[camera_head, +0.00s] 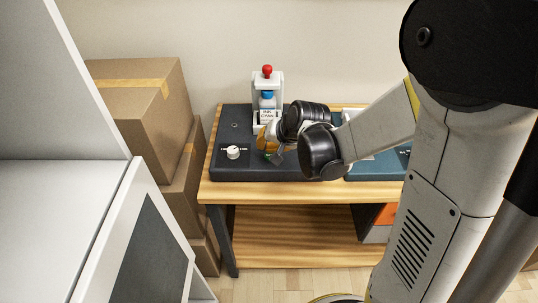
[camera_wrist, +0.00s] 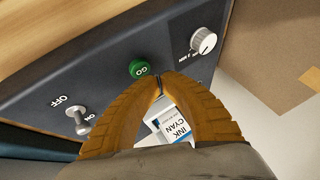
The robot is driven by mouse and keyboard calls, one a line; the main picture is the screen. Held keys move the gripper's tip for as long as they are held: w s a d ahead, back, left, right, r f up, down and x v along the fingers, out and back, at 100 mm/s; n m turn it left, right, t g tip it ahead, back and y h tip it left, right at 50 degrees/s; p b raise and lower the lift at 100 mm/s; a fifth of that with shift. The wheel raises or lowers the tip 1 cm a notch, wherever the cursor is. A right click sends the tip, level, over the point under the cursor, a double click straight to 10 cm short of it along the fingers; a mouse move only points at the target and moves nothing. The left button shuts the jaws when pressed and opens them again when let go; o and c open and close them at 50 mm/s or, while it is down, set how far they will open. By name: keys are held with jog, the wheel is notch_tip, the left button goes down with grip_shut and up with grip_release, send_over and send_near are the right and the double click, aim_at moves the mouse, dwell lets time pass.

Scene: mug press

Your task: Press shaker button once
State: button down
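The shaker is a dark panel unit (camera_head: 228,170) on the wooden table, with a white frame (camera_head: 276,79) at its back. In the frame stands a bottle with a blue cap (camera_head: 267,97); its label reads "INK CYAN" in the wrist view (camera_wrist: 178,131). A round green GO button (camera_wrist: 139,68) is on the panel, just beyond and left of my fingertips in the wrist view. My gripper (camera_wrist: 158,80) has orange fingers whose tips meet, holding nothing. In the head view my gripper (camera_head: 266,140) hangs over the panel; the button is mostly hidden there.
A white dial (camera_head: 233,152) and an OFF/ON toggle switch (camera_wrist: 82,120) flank the button. A red knob (camera_head: 267,70) tops the frame. A blue unit (camera_head: 378,168) stands to the right. Cardboard boxes (camera_head: 150,110) are stacked left of the table.

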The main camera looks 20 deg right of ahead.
aim_at(266, 153)
jog(key=shift+f+b, duration=0.4)
jog(key=shift+f, duration=0.05)
jog(key=shift+f+b, duration=0.4)
jog(key=shift+f, duration=0.1)
dwell(0.5)
jog(key=shift+r, duration=0.1)
jog(key=shift+r+p, duration=0.7)
jog(key=shift+r, duration=0.15)
notch_tip(266, 153, up, 5)
jog(key=p, duration=0.4)
jog(key=shift+r, duration=0.1)
dwell(0.7)
